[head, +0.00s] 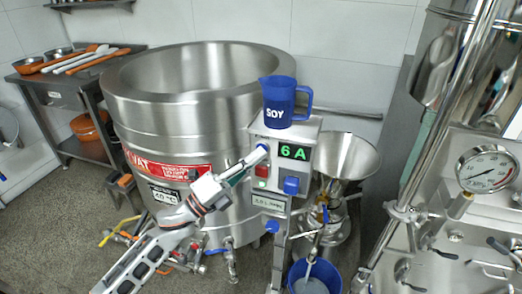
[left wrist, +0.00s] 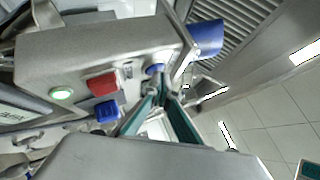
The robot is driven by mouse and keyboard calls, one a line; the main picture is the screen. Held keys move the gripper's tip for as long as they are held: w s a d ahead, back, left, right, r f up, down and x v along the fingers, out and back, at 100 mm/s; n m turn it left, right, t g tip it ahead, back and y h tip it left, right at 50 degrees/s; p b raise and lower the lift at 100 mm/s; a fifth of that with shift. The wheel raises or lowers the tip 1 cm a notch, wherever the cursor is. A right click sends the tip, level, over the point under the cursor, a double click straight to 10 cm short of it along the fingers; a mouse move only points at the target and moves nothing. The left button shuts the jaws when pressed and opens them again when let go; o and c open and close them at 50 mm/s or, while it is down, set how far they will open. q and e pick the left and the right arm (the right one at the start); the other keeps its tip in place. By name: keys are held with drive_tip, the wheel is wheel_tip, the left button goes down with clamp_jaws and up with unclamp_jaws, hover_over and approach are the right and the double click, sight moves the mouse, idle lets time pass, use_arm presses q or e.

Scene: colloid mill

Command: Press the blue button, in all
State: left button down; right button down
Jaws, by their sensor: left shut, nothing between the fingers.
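The blue button (left wrist: 155,70) is a small round button on the face of the grey control box (head: 307,133), in line with a red button (left wrist: 103,85) and a lit green button (left wrist: 62,93). My left gripper (head: 259,152) reaches the upper left part of the box face, its fingers shut and empty. In the left wrist view its fingertips (left wrist: 164,92) are right at the blue button; I cannot tell whether they touch it. In the head view the fingertips mostly hide the button. My right gripper is not in view.
A blue SOY jug (head: 280,103) stands on top of the box. A square blue knob (head: 291,186) sits below the green "6 A" display (head: 294,152). A large steel vat (head: 190,115) is left behind, a steel funnel (head: 345,155) right, a blue bucket (head: 301,274) below.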

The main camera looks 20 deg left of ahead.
use_arm(q)
drive_tip(key=shift+s, duration=0.15)
drive_tip(key=shift+s+a, duration=0.1)
drive_tip(key=shift+s, duration=0.6)
drive_tip(key=shift+s, duration=0.1)
drive_tip(key=s+p, duration=0.1)
drive_tip(key=s, duration=0.3)
drive_tip(key=shift+s, duration=0.4)
idle(0.5)
